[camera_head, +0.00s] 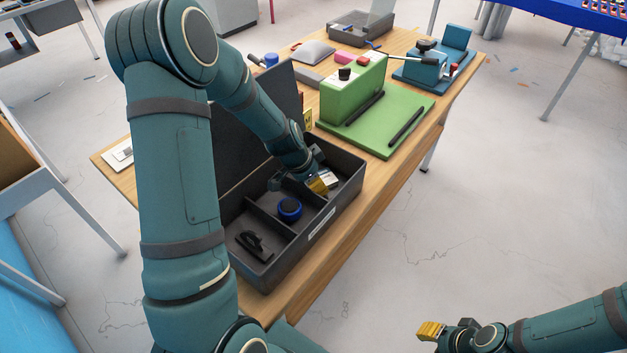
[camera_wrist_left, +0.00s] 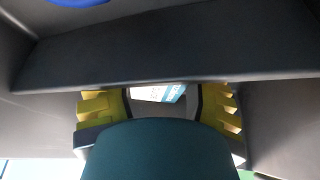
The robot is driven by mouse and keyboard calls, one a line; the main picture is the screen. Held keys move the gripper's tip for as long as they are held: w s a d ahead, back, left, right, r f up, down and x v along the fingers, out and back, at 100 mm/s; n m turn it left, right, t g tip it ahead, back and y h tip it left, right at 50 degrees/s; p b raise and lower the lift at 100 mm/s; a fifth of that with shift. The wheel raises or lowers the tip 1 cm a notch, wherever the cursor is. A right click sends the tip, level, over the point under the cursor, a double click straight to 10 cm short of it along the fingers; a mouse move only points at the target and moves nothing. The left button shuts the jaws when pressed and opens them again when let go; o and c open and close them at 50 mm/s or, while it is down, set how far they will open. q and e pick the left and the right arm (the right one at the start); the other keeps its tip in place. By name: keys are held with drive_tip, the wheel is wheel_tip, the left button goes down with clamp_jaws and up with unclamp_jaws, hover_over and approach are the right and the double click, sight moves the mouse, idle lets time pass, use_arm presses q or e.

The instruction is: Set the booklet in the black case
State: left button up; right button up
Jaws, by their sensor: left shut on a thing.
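The black case (camera_head: 262,277) stands open on the wooden table, its lid raised at the back, its inside split by dividers. My left gripper (camera_head: 318,182) reaches down into the far-right compartment. It is shut on the booklet (camera_head: 329,177), a small white and blue thing. In the left wrist view the booklet (camera_wrist_left: 160,93) shows between the yellow fingers, just beside a dark divider (camera_wrist_left: 170,45). My forearm hides most of it, and I cannot tell whether it touches the case floor. My right gripper (camera_head: 431,330) is away from the table at the lower right; its finger gap is unclear.
A blue round roll (camera_head: 289,208) lies in the middle compartment and a black object (camera_head: 252,243) in the near-left one. A green fixture (camera_head: 376,125) stands right behind the case, with a blue device (camera_head: 425,68) and a grey tray (camera_head: 352,32) farther back.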

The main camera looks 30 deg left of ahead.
use_arm(q)
drive_tip(key=shift+f, duration=0.1)
drive_tip(key=o, duration=1.3)
drive_tip(key=v, duration=1.2)
drive_tip(key=shift+w, duration=0.1)
